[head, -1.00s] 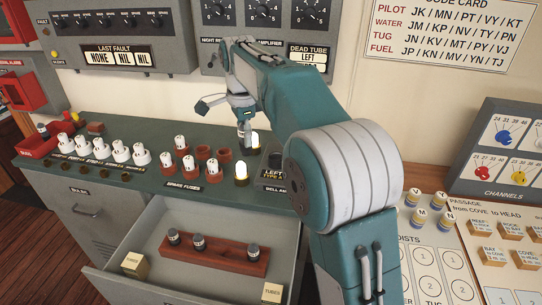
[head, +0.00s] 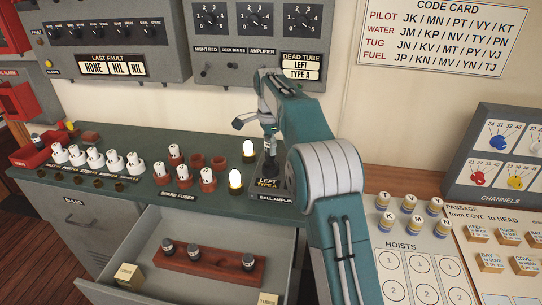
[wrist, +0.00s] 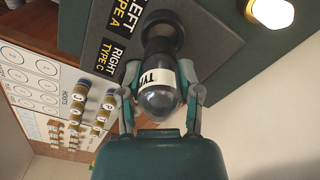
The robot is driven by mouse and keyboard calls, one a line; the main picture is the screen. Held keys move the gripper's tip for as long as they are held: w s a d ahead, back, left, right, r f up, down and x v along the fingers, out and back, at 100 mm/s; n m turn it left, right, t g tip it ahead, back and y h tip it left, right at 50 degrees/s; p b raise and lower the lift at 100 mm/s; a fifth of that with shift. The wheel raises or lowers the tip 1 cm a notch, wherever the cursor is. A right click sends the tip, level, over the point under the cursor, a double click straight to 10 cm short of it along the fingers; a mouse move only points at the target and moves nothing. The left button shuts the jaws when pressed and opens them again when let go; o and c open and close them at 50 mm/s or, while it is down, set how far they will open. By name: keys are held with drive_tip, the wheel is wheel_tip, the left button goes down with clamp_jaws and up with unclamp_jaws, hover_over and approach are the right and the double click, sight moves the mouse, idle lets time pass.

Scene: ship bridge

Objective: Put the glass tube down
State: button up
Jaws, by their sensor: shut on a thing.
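My gripper (wrist: 162,88) is shut on the glass tube (wrist: 158,102), a clear rounded bulb with a white printed band and a dark base. In the wrist view the tube's base meets a black round socket (wrist: 174,27) beside the "LEFT TYPE A" label; I cannot tell how deep it sits. In the head view my gripper (head: 269,137) is over the bell amplifier panel (head: 262,194), right of the two lit lamps, and mostly hides the tube.
Two lit lamps (head: 236,182) stand left of the panel. Spare fuses (head: 173,156) and white fuses (head: 115,162) line the counter. The open drawer (head: 160,222) holds a wooden rack (head: 210,262) with three tubes. A hoist board (head: 405,270) with several pegs lies right.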

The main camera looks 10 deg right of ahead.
drive_tip(key=shift+w+d+f, duration=0.2)
drive_tip(key=shift+f, duration=0.15)
drive_tip(key=shift+a+f, duration=0.15)
drive_tip(key=shift+f, duration=1.45)
drive_tip(key=shift+f, duration=0.15)
drive_tip(key=shift+f, duration=0.15)
drive_tip(key=o, duration=1.1)
